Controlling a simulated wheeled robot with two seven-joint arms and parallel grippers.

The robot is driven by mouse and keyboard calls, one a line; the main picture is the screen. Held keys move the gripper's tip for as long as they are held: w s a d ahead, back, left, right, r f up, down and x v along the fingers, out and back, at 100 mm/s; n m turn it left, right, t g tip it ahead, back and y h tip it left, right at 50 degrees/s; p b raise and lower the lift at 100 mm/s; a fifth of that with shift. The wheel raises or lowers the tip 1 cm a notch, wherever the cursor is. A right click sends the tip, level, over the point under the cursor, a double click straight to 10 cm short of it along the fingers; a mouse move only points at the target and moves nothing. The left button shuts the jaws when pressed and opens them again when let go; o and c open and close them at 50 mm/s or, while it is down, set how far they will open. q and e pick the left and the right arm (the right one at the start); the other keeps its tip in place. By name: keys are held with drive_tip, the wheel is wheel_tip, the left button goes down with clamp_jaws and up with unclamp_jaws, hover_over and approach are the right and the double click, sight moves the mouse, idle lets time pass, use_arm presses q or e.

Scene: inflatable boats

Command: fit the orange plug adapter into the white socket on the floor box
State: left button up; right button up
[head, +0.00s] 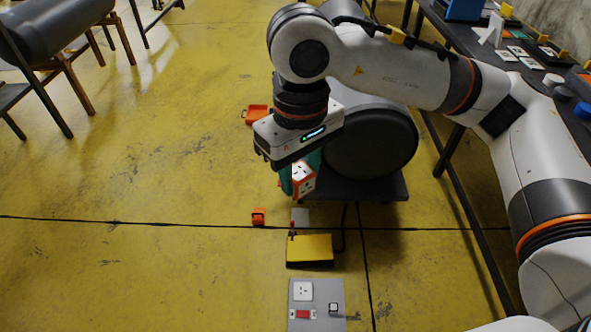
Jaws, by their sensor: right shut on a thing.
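My right gripper (299,180) points down with teal fingers and is shut on the orange plug adapter (304,182), which has a white face with dark socket slots. It holds the adapter in the air, farther back than the floor box. The grey floor box (334,290) lies on the yellow floor at the bottom of the view. Its white socket (303,291) faces up at the upper left of the plate. A red switch (302,314) and a small dark-framed part (333,308) are beside it. The adapter is apart from the socket. My left gripper is not in view.
A yellow pedal-like block (310,248) lies between the gripper and floor box. A small orange piece (258,216) and an orange tray (257,113) lie on the floor. A dark cylinder (371,143) on a platform stands behind my gripper. A table (480,45) is at right.

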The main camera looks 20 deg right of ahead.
drive_tip(key=w+a+m, duration=0.4)
drive_tip(key=w+a, duration=0.4)
drive_tip(key=a, duration=0.2)
drive_tip(key=shift+m, duration=0.3)
drive_tip(key=s+d+f, duration=0.3)
drive_tip(key=d+f, duration=0.2)
drive_tip(key=d, duration=0.4)
drive_tip(key=s+d+f, duration=0.3)
drive_tip(key=d+f, duration=0.2)
drive_tip(key=d, duration=0.5)
drive_tip(key=s+f, duration=0.4)
drive_tip(key=f, duration=0.1)
